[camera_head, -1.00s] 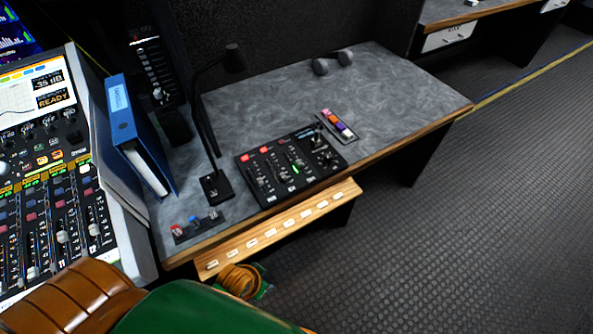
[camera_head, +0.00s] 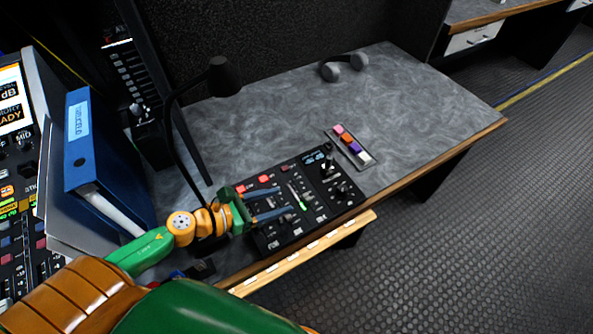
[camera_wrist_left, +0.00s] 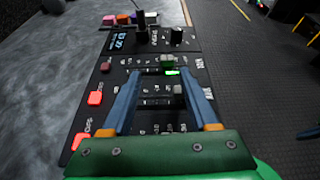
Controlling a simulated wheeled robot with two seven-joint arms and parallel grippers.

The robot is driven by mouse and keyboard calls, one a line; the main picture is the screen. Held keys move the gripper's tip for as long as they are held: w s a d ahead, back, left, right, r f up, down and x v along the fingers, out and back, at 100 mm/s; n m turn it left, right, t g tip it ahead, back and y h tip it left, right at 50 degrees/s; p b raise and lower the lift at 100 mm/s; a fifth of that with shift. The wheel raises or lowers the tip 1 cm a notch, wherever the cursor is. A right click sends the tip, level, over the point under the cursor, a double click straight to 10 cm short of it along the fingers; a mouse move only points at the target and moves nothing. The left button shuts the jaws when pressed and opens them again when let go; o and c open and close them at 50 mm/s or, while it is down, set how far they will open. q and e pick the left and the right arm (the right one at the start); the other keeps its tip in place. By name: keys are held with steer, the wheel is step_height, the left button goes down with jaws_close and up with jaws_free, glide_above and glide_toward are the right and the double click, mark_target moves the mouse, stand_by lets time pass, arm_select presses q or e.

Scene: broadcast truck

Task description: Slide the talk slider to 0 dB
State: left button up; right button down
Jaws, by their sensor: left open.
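The black slider panel (camera_head: 318,217) lies on the grey desk. It has red buttons, several sliders and knobs; its labels are too small to tell which slider is talk. My left gripper (camera_head: 289,200) is open over the panel, its two blue fingers reaching across the sliders. In the left wrist view, a grey slider cap (camera_wrist_left: 179,90) appears between the fingers, nearer the right one. A green cap (camera_wrist_left: 167,61) with a lit green mark beside it sits just beyond the fingertips. Contact cannot be told. The fingers hide part of the panel. My right gripper is not in view.
A gooseneck microphone (camera_head: 222,77) rises behind my left wrist. A blue binder (camera_head: 88,150) stands at left. A strip of coloured buttons (camera_head: 350,145) lies beyond the panel, headphones (camera_head: 343,66) farther back. A wooden ledge (camera_head: 305,252) runs along the front. The back right desk is clear.

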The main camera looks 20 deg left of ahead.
mark_target(304, 198)
arm_select(q)
steer(key=shift+w+a+f, duration=0.1)
steer(key=shift+w+f, duration=0.2)
steer(key=shift+w, duration=0.1)
steer(key=shift+m, duration=0.4)
steer(key=d, duration=0.2)
steer(key=w+d, duration=0.1)
steer(key=shift+w+d+f+p, duration=0.15)
steer(key=shift+w+d+p, duration=0.05)
steer(key=shift+d+p, duration=0.2)
steer(key=shift+w+d+f, duration=0.45)
steer(key=shift+w+f, duration=0.2)
steer(key=shift+w, duration=0.2)
steer(key=shift+w+f, duration=0.15)
steer(key=shift+w, duration=0.05)
steer(key=shift+s, duration=0.1)
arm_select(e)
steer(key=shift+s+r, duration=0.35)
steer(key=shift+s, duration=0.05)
arm_select(q)
steer(key=c, duration=0.4)
jaws_close()
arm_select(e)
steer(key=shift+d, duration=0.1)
